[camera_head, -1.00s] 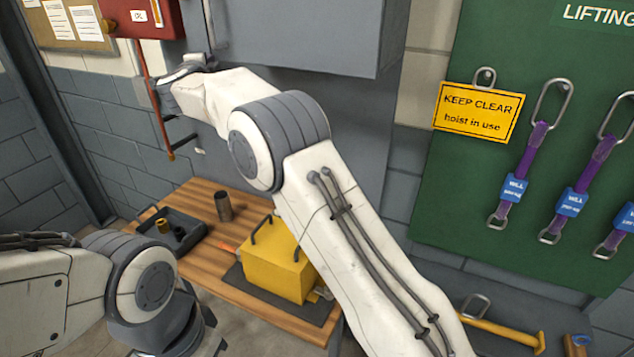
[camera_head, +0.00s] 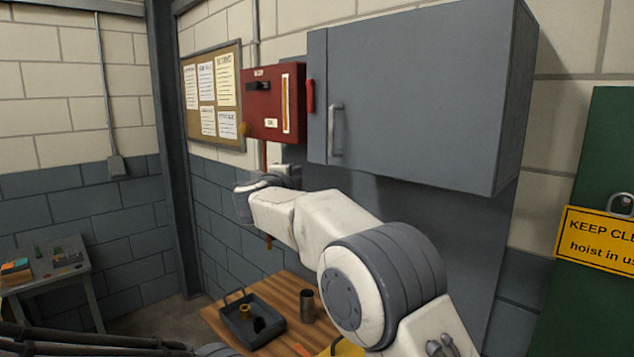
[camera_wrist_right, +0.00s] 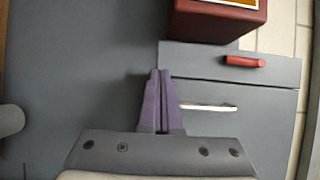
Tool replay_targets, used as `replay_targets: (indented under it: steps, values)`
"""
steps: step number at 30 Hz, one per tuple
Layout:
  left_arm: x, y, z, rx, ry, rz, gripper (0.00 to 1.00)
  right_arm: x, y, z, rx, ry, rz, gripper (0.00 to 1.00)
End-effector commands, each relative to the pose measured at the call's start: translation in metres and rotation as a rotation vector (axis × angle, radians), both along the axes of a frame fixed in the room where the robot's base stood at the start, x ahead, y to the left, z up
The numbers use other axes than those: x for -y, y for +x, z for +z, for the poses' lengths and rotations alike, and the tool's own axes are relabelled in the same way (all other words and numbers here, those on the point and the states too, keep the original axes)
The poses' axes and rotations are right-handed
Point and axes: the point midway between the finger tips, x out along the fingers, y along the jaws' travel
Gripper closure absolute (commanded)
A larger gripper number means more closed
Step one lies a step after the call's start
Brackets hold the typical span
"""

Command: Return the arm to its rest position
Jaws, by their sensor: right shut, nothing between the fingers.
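My right arm reaches from the lower right toward the back left, and its gripper end (camera_head: 270,180) is in front of the wall below the red box. The fingertips are hard to make out in the head view. In the right wrist view the two purple fingers of my right gripper (camera_wrist_right: 160,78) are together with nothing between them. Beyond them are the grey cabinet and its light handle (camera_wrist_right: 208,107); the fingers appear apart from it. Part of my left arm shows at the bottom left of the head view, but its gripper is not in view.
A grey wall cabinet (camera_head: 420,90) with a red latch (camera_head: 310,95) hangs above my right arm. The red box (camera_head: 272,105) is beside it. Below, a wooden bench (camera_head: 284,289) holds a dark tray (camera_head: 268,335) and a dark cup (camera_head: 307,305). A side table (camera_head: 50,290) stands left.

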Motion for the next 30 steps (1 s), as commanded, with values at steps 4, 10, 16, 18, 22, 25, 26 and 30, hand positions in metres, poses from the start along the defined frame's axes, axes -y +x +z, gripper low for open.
replay_targets:
  steps: [4,10,16,18,22,25,26,30]
  values:
    - [0.0,0.0,-0.011,0.001,-0.001,0.002,1.0,-0.02,-0.017,0.0,0.002,0.001,0.005,1.0]
    - [0.0,0.0,-0.014,0.001,-0.001,0.003,1.0,-0.023,-0.024,0.0,-0.002,-0.028,0.012,1.0]
    - [0.0,0.0,-0.014,0.001,-0.001,0.003,1.0,0.009,-0.017,-0.021,-0.07,-0.316,0.151,1.0]
    - [0.0,0.0,-0.014,0.001,-0.001,0.003,1.0,0.025,-0.022,-0.045,-0.138,-0.468,0.241,1.0]
    - [0.0,0.0,-0.014,0.001,-0.001,0.003,1.0,0.06,-0.053,-0.112,-0.321,-0.728,0.431,1.0]
    - [0.0,0.0,-0.014,0.001,-0.001,0.003,1.0,0.089,-0.095,-0.17,-0.49,-0.885,0.583,1.0]
    - [0.0,0.0,-0.014,0.001,-0.001,0.003,1.0,0.097,-0.11,-0.186,-0.539,-0.922,0.627,1.0]
    - [0.0,0.0,-0.014,0.001,-0.001,0.003,1.0,0.135,-0.182,-0.252,-0.758,-1.051,0.813,1.0]
